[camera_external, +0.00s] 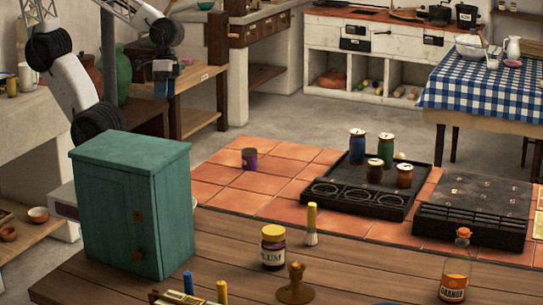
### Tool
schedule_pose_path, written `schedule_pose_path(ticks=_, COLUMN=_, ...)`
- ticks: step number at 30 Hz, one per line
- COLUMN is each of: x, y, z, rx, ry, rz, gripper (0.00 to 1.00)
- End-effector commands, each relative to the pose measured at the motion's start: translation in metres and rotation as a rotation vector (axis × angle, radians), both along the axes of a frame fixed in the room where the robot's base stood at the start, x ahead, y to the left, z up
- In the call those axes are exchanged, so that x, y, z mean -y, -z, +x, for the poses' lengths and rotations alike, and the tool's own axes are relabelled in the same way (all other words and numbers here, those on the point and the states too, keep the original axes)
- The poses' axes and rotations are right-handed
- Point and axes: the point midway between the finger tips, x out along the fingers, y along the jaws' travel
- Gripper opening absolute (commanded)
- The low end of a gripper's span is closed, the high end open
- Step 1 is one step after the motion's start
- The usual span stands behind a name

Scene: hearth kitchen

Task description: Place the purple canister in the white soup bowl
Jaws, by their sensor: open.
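The purple canister (249,158) stands upright on the terracotta tiles, left of the black stove tray. It is small, with a dark opening or top. My gripper (161,91) is raised in the air at the upper left, above and left of the canister and well apart from it. It is open, with nothing seen between its fingers. A white bowl (469,46) stands on the far checkered table; I cannot tell whether it is the soup bowl. No other white bowl shows on the tiles; the green cabinet hides part of the area behind it.
A green cabinet (133,205) stands tall at the front left. A black tray (352,205) holds several spools or jars. A black grill box (474,207) is at right. A plum jar (273,248), brush (312,226) and orange bottle (455,278) stand in front. Tiles around the canister are clear.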

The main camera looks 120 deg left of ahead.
Motion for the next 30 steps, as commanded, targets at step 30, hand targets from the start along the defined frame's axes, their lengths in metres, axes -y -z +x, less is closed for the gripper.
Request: schedule_pose_path(ticks=30, x=-0.011, y=-0.051, z=-0.001, rx=0.178, ry=0.284, rz=0.303, gripper=0.81)
